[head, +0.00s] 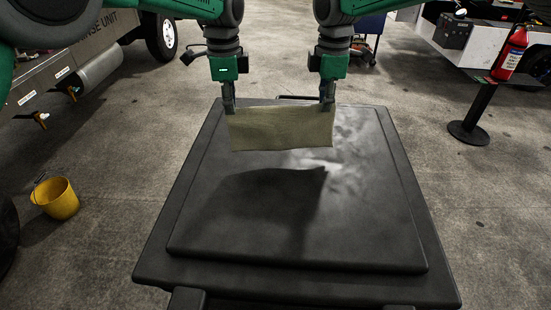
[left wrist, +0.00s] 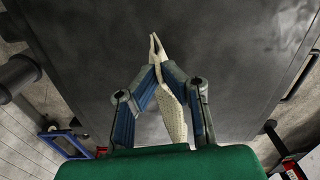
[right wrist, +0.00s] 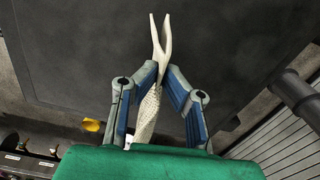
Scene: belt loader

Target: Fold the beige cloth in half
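The beige cloth (head: 282,129) hangs between my two grippers above the far part of the black table top (head: 230,240), and its shadow falls on the top. My left gripper (head: 229,108) is shut on the cloth's upper left corner. In the left wrist view the cloth (left wrist: 172,108) passes between the fingers, with two edges parting beyond the tips. My right gripper (head: 327,104) is shut on the upper right corner. In the right wrist view the cloth (right wrist: 160,40) also splits into two edges past the fingertips. The cloth appears doubled over.
The table top is otherwise bare, with free room in front of the cloth. A yellow bucket (head: 56,198) stands on the floor at left. A red fire extinguisher (head: 511,52) and a black post stand (head: 478,115) are at right, away from the table.

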